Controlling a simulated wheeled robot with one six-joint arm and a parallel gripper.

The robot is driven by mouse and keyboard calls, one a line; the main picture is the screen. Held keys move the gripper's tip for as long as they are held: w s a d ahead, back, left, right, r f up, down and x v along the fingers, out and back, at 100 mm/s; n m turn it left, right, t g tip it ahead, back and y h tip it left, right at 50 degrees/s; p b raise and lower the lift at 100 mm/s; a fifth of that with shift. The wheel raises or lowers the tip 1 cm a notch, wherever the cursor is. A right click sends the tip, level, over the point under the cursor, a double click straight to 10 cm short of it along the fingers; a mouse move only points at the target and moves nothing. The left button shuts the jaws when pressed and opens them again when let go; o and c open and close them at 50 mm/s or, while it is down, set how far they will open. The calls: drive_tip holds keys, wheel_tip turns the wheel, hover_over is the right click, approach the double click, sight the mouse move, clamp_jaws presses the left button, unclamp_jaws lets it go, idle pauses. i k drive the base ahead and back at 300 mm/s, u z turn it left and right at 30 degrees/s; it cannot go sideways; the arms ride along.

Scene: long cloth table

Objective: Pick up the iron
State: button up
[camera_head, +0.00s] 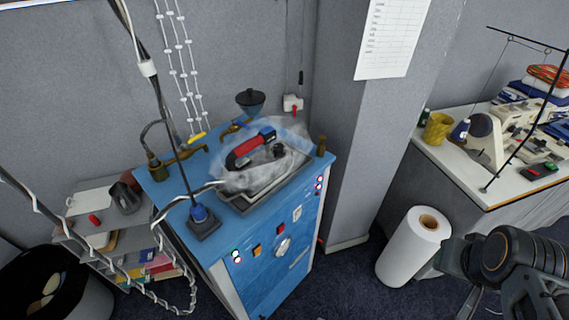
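The iron (250,151) has a red and black handle and a pale, blurry body. It rests on a metal tray (237,204) on top of the blue cabinet (180,217). A pale cord runs from it to the left. Part of my arm shows at the lower right, well apart from the iron. My gripper's fingertips cannot be made out there, so I cannot tell if it is open or shut.
A white roll (412,250) stands on the floor between the cabinet and my arm. A sewing table (487,180) is at the right. A grey pillar (345,150) rises beside the cabinet. A low shelf (70,235) and a dark bin (85,300) are at the left. Hanging cords cross the left side.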

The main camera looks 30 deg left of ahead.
sight(262, 155)
drive_tip(key=z, duration=0.05)
drive_tip(key=k, duration=0.8)
drive_tip(key=u, duration=1.65)
drive_tip(key=i, duration=0.25)
drive_tip(key=z, duration=0.15)
